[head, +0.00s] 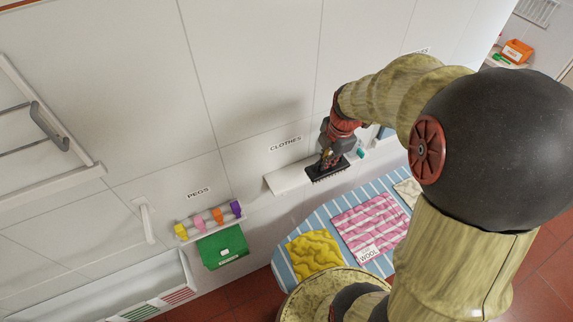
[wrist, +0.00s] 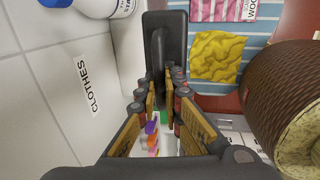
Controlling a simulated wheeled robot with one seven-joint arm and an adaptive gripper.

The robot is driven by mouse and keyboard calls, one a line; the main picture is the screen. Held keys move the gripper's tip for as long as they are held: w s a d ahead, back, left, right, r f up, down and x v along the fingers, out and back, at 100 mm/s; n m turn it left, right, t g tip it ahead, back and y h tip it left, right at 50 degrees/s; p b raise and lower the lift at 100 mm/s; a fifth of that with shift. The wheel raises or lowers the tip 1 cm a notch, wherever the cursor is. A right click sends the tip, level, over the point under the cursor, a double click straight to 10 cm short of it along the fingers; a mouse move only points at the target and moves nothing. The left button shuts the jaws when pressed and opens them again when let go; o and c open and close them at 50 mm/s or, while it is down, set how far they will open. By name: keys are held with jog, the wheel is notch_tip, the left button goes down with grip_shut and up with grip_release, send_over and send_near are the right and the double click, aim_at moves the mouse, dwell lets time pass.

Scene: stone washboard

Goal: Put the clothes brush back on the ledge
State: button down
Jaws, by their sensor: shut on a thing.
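The clothes brush (head: 327,173) is black with bristles underneath. My gripper (head: 328,158) is shut on its handle from above. In the wrist view the dark brush (wrist: 176,30) lies between and beyond the fingers (wrist: 160,84). The white ledge (head: 288,178) is on the tiled wall under the CLOTHES label (head: 285,143). In the head view the brush overlaps the ledge's front edge toward its right part. I cannot tell whether it touches the ledge. The ledge also shows beside the brush in the wrist view (wrist: 130,60).
A blue-and-white bottle (wrist: 105,6) and a teal item (head: 361,152) are near the ledge's right end. Left are colored pegs (head: 217,215) and a green box (head: 223,246). The ledge's left part is bare.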

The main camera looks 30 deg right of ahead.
jog(key=w+a+f+p, duration=0.1)
jog(key=w+a+f, duration=0.1)
jog(key=w+f, duration=0.1)
jog(key=w+a+f+p, duration=0.1)
jog(key=w+a+f, duration=0.1)
jog(key=w+f, duration=0.1)
jog(key=w+a+f+p, duration=0.1)
jog(key=w+a+f, duration=0.1)
jog(key=w+f, duration=0.2)
jog(key=shift+w+a, duration=0.1)
jog(key=shift+w, duration=0.7)
jog(key=shift+f, duration=1.3)
jog(key=shift+f, duration=0.1)
jog(key=shift+w+f, duration=0.1)
jog(key=c, duration=2)
grip_release()
jog(key=shift+o, duration=0.2)
